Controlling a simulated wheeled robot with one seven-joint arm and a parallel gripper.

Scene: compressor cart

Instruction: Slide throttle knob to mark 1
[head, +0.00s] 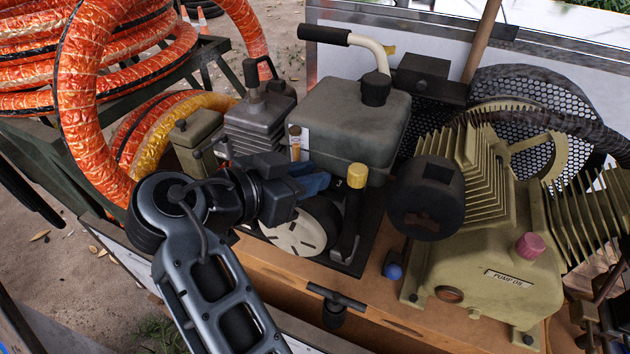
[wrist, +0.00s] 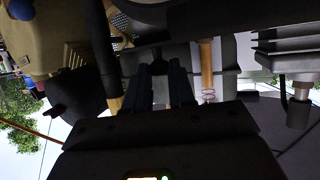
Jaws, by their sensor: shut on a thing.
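My gripper (head: 322,181) has its blue fingers at the front of the engine, just below the grey fuel tank (head: 350,122). In the wrist view the fingers (wrist: 160,72) close around a small dark piece (wrist: 158,58), which appears to be the throttle knob. The fingers hide most of it, and the head view does not show it. A white "3" (head: 338,183) shows on the dark panel just right of the fingertips. Mark 1 cannot be made out, so I cannot tell where the knob stands against it.
A yellow-capped black lever (head: 355,178) stands close right of the fingers. The white recoil disc (head: 297,232) is below. The dark round air filter (head: 428,197) and the pump (head: 490,270) are farther right.

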